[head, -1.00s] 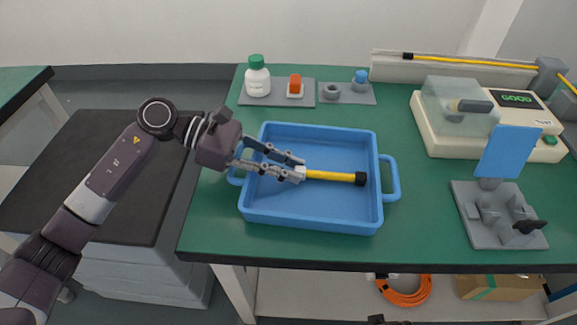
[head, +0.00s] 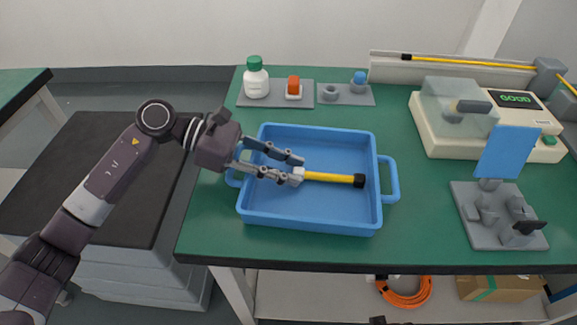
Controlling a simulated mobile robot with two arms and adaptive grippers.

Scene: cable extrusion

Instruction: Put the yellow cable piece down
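The yellow cable piece (head: 335,177) lies inside the blue tray (head: 312,224), with a whitish end at left and a black end at right. It appears to rest on the tray floor. My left gripper (head: 299,169) is over the tray at the cable's whitish end. Its two fingers are spread, one beyond that end and one at its near side. The far finger shows a small gap from the cable; the near finger overlaps the end, so contact there is unclear. My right gripper is not in view.
Green table is clear between.

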